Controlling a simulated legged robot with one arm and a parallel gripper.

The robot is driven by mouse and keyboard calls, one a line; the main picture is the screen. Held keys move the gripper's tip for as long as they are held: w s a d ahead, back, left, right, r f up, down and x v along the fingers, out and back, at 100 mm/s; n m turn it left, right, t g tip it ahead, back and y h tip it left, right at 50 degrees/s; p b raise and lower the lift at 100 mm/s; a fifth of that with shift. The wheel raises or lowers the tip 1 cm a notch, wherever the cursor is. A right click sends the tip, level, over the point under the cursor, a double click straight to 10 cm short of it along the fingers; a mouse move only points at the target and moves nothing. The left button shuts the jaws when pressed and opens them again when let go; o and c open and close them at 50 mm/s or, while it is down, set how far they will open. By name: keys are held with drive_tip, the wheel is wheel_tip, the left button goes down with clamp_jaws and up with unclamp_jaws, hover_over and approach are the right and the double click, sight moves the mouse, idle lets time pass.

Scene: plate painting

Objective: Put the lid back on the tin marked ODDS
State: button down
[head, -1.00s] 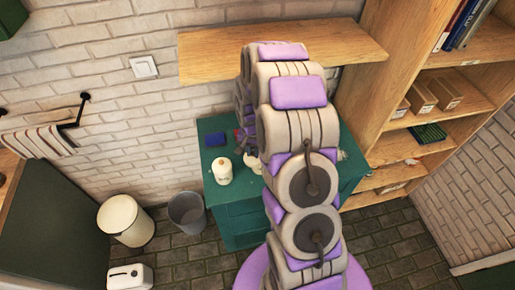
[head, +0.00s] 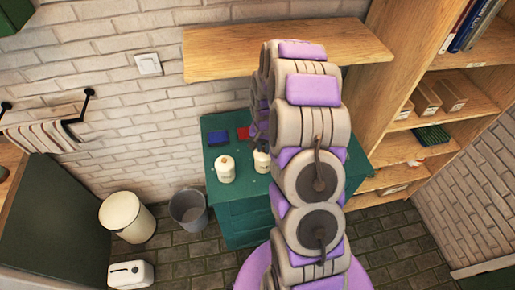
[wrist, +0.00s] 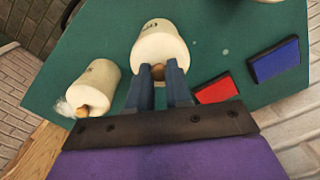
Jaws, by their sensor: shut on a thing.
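My gripper (wrist: 158,90) is shut on a small brown knob (wrist: 157,72) at the near end of a cream tin (wrist: 160,45) in the wrist view. The knob appears to belong to a lid at the tin's top; I cannot tell whether it sits fully down. Dark lettering shows on this tin but is not readable. Another cream tin (head: 225,169) stands at the left. My gripper is hidden in the head view.
The tins stand on a green cabinet (head: 240,205). A blue block (wrist: 275,60) and a red block (wrist: 216,89) lie near the held knob. A wooden wall shelf (head: 230,62) hangs above, with a bookcase (head: 385,145) at the right. Bins stand on the floor at left.

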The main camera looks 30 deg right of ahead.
drive_tip(key=shift+d, duration=2.95)
drive_tip(key=shift+a, duration=3.9)
drive_tip(key=shift+d+f, duration=0.1)
drive_tip(key=shift+d, duration=0.9)
drive_tip(key=shift+d, duration=0.2)
drive_tip(key=c, duration=1)
unclamp_jaws()
drive_tip(key=shift+a, duration=0.15)
drive_tip(key=shift+o, duration=0.6)
drive_tip(key=o, duration=0.4)
